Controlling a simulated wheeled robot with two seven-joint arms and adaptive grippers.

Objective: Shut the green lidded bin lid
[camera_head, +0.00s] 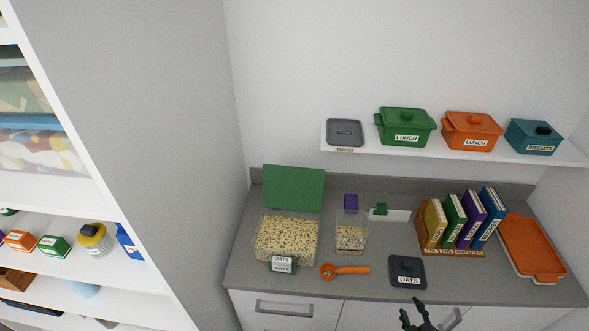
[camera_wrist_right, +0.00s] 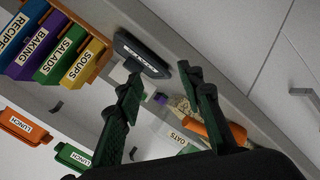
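The green lidded bin (camera_head: 286,238) is a clear box full of oats at the left of the grey counter. Its green lid (camera_head: 294,187) stands raised at the back edge, open. A green-edged label reading OATS is on its front. My right gripper (camera_head: 416,312) shows at the bottom of the head view, in front of the counter edge and well to the right of the bin. In the right wrist view its two dark green fingers (camera_wrist_right: 160,82) are spread with nothing held between them. My left gripper is not in view.
An orange scoop (camera_head: 345,270), a smaller clear oats container (camera_head: 350,238) and a dark grey OATS lid (camera_head: 407,271) lie right of the bin. A book rack (camera_head: 452,251) and orange tray (camera_head: 533,247) stand farther right. A shelf (camera_head: 455,154) with lidded pots hangs above.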

